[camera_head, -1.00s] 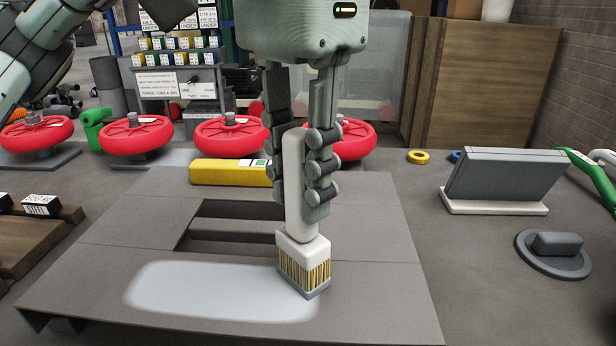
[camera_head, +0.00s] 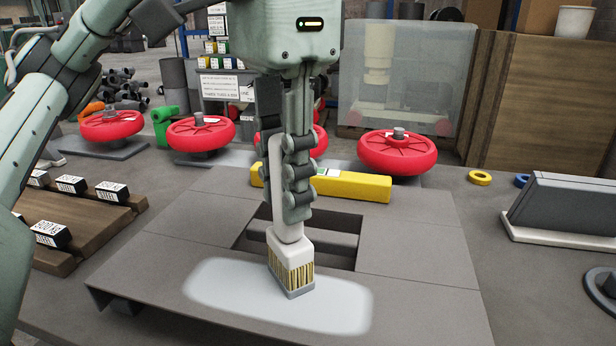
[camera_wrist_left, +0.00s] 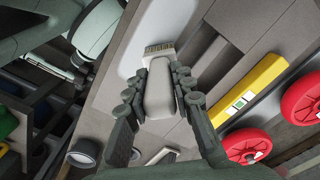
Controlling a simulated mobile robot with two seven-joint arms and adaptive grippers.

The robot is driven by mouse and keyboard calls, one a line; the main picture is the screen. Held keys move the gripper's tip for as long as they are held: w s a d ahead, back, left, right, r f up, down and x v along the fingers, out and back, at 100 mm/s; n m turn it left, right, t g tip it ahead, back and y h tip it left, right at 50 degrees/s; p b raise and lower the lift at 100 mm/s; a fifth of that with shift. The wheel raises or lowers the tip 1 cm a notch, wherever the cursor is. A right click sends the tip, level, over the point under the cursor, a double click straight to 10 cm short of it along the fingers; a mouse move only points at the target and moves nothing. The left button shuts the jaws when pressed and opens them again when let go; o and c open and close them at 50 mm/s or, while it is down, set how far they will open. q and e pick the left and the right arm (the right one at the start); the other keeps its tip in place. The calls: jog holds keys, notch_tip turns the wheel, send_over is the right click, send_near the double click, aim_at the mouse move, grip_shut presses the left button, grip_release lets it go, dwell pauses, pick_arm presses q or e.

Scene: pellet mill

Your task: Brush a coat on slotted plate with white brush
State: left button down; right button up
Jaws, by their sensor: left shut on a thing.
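The slotted plate (camera_head: 415,240) is a flat grey panel with a rectangular opening near its middle. A pale whitish coat patch (camera_head: 340,305) with soft edges lies on its front part. My left gripper (camera_head: 292,195) is shut on the handle of the white brush (camera_head: 286,246), which stands nearly upright, bristles down, over the middle of the patch. The bristle ends appear to touch the plate. In the left wrist view the fingers (camera_wrist_left: 158,80) grip the handle from both sides and the brush (camera_wrist_left: 160,98) points at the pale patch (camera_wrist_left: 172,18). My right gripper is not seen.
A yellow bar (camera_head: 350,185) lies behind the opening, with several red handwheels (camera_head: 397,152) beyond. Labelled dark blocks (camera_head: 52,234) sit on wooden boards (camera_head: 85,215) at left. A grey panel on a white base (camera_head: 565,238) stands at right. The plate's right side is clear.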

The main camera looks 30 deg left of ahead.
pick_arm(q)
jog(key=s+a, duration=0.2)
jog(key=a, duration=0.7)
jog(key=shift+s+a, duration=0.25)
jog(key=shift+s, duration=0.1)
dwell(0.3)
jog(key=shift+d, duration=0.1)
jog(key=w+d, duration=0.2)
jog(key=d, duration=0.6)
jog(key=w+d, duration=0.3)
jog(key=d, duration=0.5)
jog(key=shift+d, duration=0.4)
dwell(0.9)
jog(key=shift+s, duration=0.1)
dwell(0.4)
jog(key=shift+s+d, duration=0.15)
jog(key=shift+s, duration=0.4)
jog(key=shift+s+d, duration=0.15)
jog(key=shift+s, duration=0.4)
jog(key=shift+a, duration=0.1)
